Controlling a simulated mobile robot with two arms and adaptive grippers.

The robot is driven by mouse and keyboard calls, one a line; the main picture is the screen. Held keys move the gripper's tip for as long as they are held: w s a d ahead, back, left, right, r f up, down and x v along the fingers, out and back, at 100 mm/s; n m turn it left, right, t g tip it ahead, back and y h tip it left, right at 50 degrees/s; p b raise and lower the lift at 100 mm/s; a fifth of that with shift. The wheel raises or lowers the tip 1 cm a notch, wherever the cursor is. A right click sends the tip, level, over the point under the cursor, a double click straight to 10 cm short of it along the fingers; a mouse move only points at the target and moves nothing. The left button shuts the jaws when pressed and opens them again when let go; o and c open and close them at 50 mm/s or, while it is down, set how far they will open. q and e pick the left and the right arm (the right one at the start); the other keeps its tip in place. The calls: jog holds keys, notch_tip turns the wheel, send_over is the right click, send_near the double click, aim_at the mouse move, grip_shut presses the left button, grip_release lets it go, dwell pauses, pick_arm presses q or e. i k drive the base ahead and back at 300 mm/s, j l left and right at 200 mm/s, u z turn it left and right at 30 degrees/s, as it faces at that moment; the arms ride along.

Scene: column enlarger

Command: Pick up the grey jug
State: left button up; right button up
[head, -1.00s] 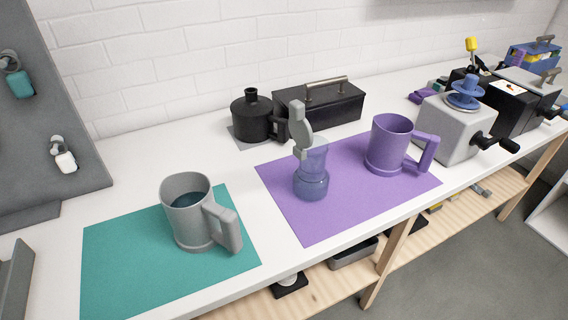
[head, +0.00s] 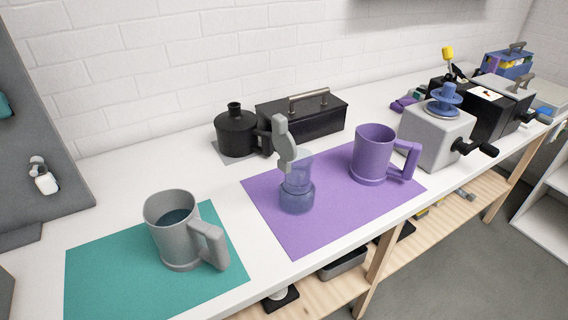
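The grey jug (head: 178,238) stands upright on the teal mat (head: 105,275) at the lower left of the head view. Dark liquid shows inside it, and its handle points to the lower right. No gripper shows in the view, so nothing of mine is seen at the jug.
A purple mat (head: 310,228) bears a purple jug (head: 372,158) and a clear bluish vessel (head: 297,190) with a grey piece rising from it. Behind stand a black bottle (head: 236,135) and a black box (head: 300,118). A grey cranked machine (head: 432,140) stands right. White bench shows between the mats.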

aim_at(183, 241)
jog(key=k, duration=0.85)
